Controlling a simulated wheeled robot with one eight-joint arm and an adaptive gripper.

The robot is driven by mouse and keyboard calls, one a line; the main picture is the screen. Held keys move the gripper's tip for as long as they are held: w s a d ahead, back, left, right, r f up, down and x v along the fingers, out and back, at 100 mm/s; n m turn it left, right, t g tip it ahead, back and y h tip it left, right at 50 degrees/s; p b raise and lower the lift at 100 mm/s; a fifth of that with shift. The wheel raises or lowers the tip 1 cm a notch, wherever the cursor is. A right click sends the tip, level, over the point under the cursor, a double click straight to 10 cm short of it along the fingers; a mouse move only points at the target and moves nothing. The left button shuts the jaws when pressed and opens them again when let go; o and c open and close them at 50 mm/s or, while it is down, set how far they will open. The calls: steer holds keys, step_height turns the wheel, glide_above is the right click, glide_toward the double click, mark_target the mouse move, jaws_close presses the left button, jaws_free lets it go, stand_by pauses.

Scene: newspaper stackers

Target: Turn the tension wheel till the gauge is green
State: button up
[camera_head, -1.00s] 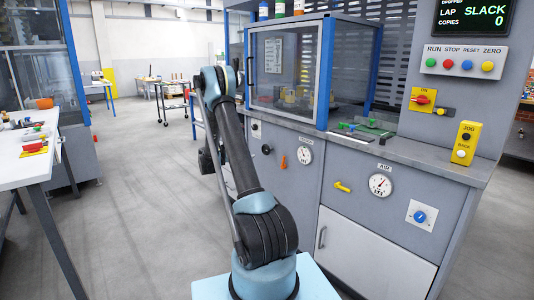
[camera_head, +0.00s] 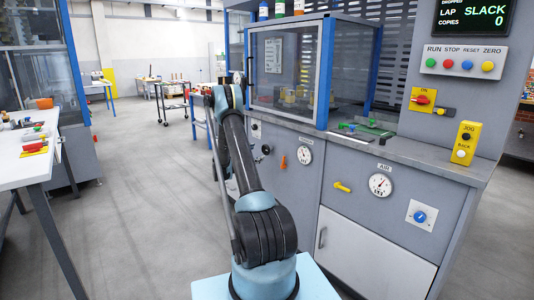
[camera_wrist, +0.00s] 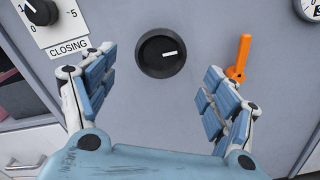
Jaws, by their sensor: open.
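A round black knob (camera_wrist: 162,53) with a white pointer line sits on the grey panel in the wrist view; no label on it shows to confirm it as the tension wheel. It also shows in the head view (camera_head: 266,149). My gripper (camera_wrist: 160,64) is open, its fingers spread either side of the knob in the picture, with no clear contact. A white gauge (camera_head: 304,155) is right of the knob in the head view; only its edge shows in the wrist view (camera_wrist: 310,8). Its colour zones are too small to read. The display (camera_head: 472,17) reads SLACK.
An orange lever (camera_wrist: 240,58) stands close to my right finger. A dial marked CLOSING (camera_wrist: 42,12) is at upper left. A yellow lever (camera_head: 342,187) and the AIR gauge (camera_head: 380,185) are farther right. Open floor (camera_head: 140,210) lies left of the machine.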

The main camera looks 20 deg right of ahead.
mark_target(264, 151)
steer(key=x, duration=0.9)
steer(key=c, duration=1.1)
